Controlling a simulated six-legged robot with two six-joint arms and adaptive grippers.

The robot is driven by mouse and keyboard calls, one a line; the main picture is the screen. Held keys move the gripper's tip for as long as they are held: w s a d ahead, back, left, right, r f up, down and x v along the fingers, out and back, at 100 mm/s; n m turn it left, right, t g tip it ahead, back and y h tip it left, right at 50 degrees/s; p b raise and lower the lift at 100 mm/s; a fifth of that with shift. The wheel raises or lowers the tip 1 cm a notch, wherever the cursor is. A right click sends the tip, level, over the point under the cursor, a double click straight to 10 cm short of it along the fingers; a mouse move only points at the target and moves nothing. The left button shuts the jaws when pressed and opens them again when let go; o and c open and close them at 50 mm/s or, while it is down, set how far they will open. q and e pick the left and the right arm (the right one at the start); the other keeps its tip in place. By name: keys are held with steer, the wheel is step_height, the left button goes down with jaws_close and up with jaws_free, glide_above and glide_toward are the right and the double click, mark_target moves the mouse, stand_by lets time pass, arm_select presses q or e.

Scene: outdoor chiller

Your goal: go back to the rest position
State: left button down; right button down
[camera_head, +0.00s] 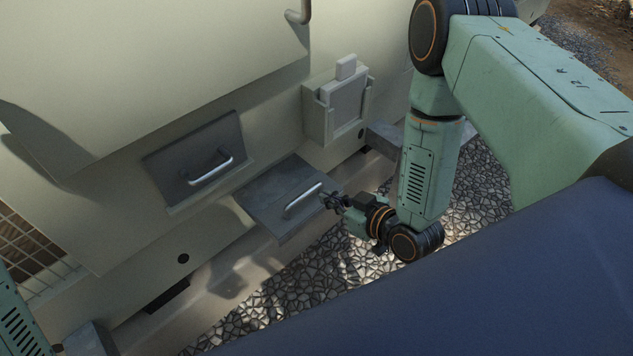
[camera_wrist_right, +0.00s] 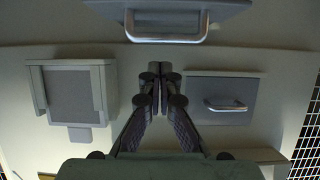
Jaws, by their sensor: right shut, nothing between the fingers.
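My right gripper (camera_head: 330,202) is shut and empty. In the head view it is near the right end of the handle on a grey panel (camera_head: 270,205) that juts out from the chiller wall. In the right wrist view its fingertips (camera_wrist_right: 161,84) are together, below the jutting panel's handle (camera_wrist_right: 168,38), with a visible gap. In the head view only a piece of my left arm shows at the lower left corner; the left gripper is out of view.
A second grey panel with a handle (camera_head: 195,160) lies against the pale chiller wall (camera_head: 120,215). A box with a grey face (camera_head: 345,100) is mounted on the wall further right. A wire grille (camera_head: 30,250) is at the left. Stony ground (camera_head: 310,280) lies below.

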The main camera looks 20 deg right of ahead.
steer(key=s, duration=0.1)
steer(key=s+d, duration=0.1)
steer(key=shift+s+f, duration=0.1)
steer(key=shift+s, duration=0.3)
steer(key=s+f+m+g+h, duration=0.25)
steer(key=s+f+g, duration=0.5)
steer(key=s, duration=0.55)
steer(key=s+r+m+g+h+p, duration=0.1)
steer(key=s+r+g, duration=0.3)
steer(key=s, duration=0.7)
steer(key=shift+m+g+h, duration=0.35)
steer(key=shift+g, duration=0.1)
steer(key=shift+s+a, duration=0.1)
steer(key=shift+s, duration=0.05)
